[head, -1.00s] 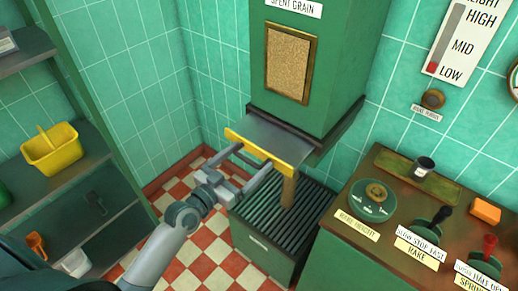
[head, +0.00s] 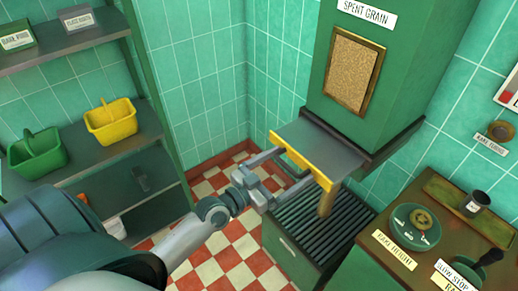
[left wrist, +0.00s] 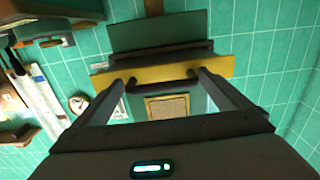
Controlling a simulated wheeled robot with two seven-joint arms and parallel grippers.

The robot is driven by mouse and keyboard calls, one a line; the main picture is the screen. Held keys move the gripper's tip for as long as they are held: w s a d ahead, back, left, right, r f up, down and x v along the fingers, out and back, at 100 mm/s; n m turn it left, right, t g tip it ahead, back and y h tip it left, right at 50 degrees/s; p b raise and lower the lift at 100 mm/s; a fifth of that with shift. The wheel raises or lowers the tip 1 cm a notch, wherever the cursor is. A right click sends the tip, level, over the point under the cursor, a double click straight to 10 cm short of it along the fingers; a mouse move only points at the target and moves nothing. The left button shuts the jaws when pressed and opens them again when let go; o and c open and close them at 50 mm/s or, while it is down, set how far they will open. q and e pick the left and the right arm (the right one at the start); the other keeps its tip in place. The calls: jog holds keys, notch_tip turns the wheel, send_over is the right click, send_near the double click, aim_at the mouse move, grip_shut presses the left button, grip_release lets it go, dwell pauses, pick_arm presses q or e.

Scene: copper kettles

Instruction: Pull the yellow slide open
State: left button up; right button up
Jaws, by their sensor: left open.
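The yellow slide (head: 303,160) is a yellow bar on the front of a grey plate, jutting from under the green spent grain chute (head: 352,70). My left gripper (head: 298,166) is open at the slide's front. In the left wrist view, the yellow bar (left wrist: 222,68) runs across beyond the fingertips. A dark handle (left wrist: 163,85) on it lies between my two fingers (left wrist: 165,80), with no clear grip on it. Whether the fingers touch the bar cannot be told. My right gripper is out of view.
A brown column (head: 326,201) stands below the slide, over a slatted green bin (head: 318,232). A control desk (head: 400,255) with knobs is at the right. Shelves at the left hold a yellow basket (head: 112,122) and a green basket (head: 38,155).

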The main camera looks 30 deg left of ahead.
pick_arm(q)
jog(key=b+v, duration=0.5)
jog(key=v, duration=1.2)
jog(key=shift+b, duration=0.4)
jog(key=s+a+f+n+g+y, duration=0.1)
jog(key=a+f+g+y, duration=0.15)
jog(key=f, duration=1.05)
jog(key=s+a+f+n+g+y, duration=0.1)
jog(key=a+f+g, duration=0.15)
jog(key=f, duration=1.05)
jog(key=s+a+f+n+g+y, duration=0.1)
jog(key=s+a+f+y, duration=0.15)
jog(key=f, duration=1.05)
jog(key=s+d+f+g, duration=0.2)
jog(key=s+f, duration=0.3)
jog(key=f, duration=0.4)
jog(key=s+d+f+g, duration=0.1)
jog(key=s+f+g, duration=0.3)
jog(key=f, duration=0.5)
jog(key=s+d+f+g, duration=0.1)
jog(key=s+d+f, duration=0.1)
jog(key=s, duration=0.4)
jog(key=s+d+f+m+g, duration=0.1)
jog(key=s+d+f, duration=0.2)
jog(key=s+f, duration=0.2)
jog(key=s+d+f+g, duration=0.2)
jog(key=s+f, duration=0.2)
jog(key=s, duration=0.4)
jog(key=shift+d+f, duration=0.25)
jog(key=shift+d, duration=0.15)
